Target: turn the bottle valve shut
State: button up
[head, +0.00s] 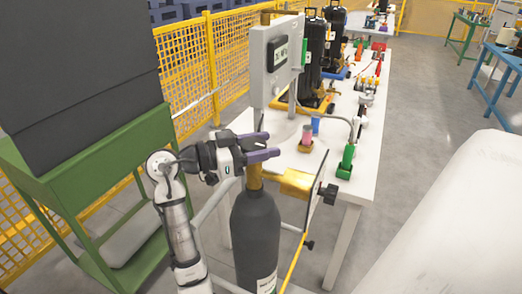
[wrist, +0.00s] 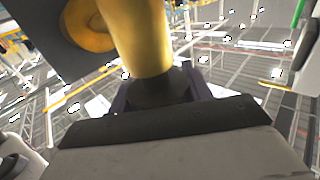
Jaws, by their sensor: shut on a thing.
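The dark grey gas bottle (head: 256,238) stands upright at the front end of the white table. Its brass valve (head: 254,178) sits on top and also fills the upper middle of the wrist view (wrist: 145,40). My gripper (head: 270,146), with purple fingers, reaches in from the left at the top of the valve. In the wrist view a dark valve knob (wrist: 160,90) sits between the fingers at the end of the brass body, and my gripper is shut on it.
A grey control box (head: 277,58) stands above and behind the bottle. A brass fitting (head: 298,183) and a black knob (head: 329,193) are right of the valve. A green stand (head: 95,160) is left.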

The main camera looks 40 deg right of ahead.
jog(key=o, duration=1)
jog(key=shift+a, duration=0.1)
jog(key=b+v, duration=0.3)
jog(key=v, duration=1)
jog(key=shift+w+a, duration=0.2)
jog(key=shift+a, duration=0.1)
